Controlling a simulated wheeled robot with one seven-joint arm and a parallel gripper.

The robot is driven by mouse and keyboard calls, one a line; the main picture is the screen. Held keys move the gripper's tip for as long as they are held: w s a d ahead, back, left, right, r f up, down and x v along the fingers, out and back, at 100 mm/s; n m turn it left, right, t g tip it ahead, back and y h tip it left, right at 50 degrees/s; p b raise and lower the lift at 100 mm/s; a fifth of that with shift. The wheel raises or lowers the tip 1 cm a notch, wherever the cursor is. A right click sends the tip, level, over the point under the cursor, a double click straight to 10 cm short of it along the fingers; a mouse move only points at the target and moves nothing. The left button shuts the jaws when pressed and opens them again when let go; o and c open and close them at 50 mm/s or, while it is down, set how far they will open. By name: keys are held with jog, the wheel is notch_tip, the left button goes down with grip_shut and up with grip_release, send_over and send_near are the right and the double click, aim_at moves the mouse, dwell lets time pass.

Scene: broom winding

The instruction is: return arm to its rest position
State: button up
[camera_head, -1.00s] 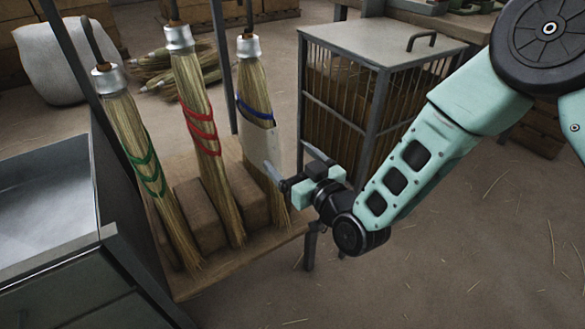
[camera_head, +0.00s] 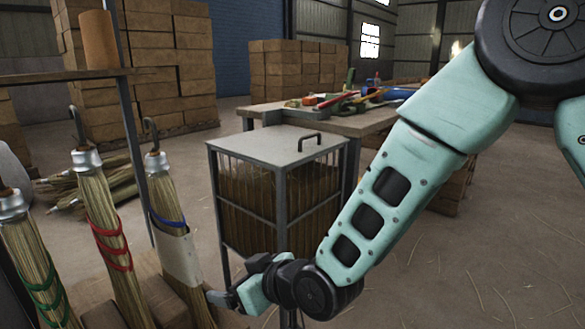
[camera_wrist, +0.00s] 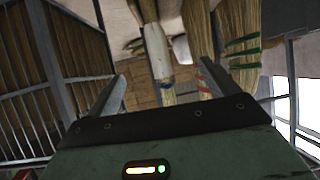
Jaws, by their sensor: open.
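My arm reaches in from the right of the head view, bent at the elbow. My gripper (camera_head: 228,298) is low in that view, just right of the blue-banded broom (camera_head: 174,226), which has a pale wrap around its bristles. In the wrist view the two fingers of my gripper (camera_wrist: 163,72) are spread wide with nothing gripped between them. The wrapped broom (camera_wrist: 158,52) shows beyond the gap. The red-banded broom (camera_head: 106,238) and green-banded broom (camera_head: 38,268) hang farther left.
A barred cage with a grey lid (camera_head: 275,146) stands close behind my forearm. A cluttered workbench (camera_head: 340,122) is behind it. A dark upright post (camera_head: 133,125) and wooden shelf (camera_head: 60,77) stand at the left. Open floor (camera_head: 465,270) lies to the right.

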jog(key=s+d+r+m+g+h, duration=0.1)
jog(key=s+d+r+g+h, duration=0.15)
jog(key=s+d, duration=0.5)
jog(key=s+d+r+m+g+h, duration=0.15)
jog(key=s+d+h, duration=0.25)
jog(key=s+d, duration=0.4)
jog(key=s+d+r+m+g+h, duration=0.1)
jog(key=s+d+r+g+h, duration=0.15)
jog(key=s+d, duration=0.55)
notch_tip(320, 180, up, 33)
jog(key=w+p, duration=0.1)
jog(key=p, duration=3.3)
jog(key=shift+w+d, duration=0.35)
jog(key=shift+d, duration=0.1)
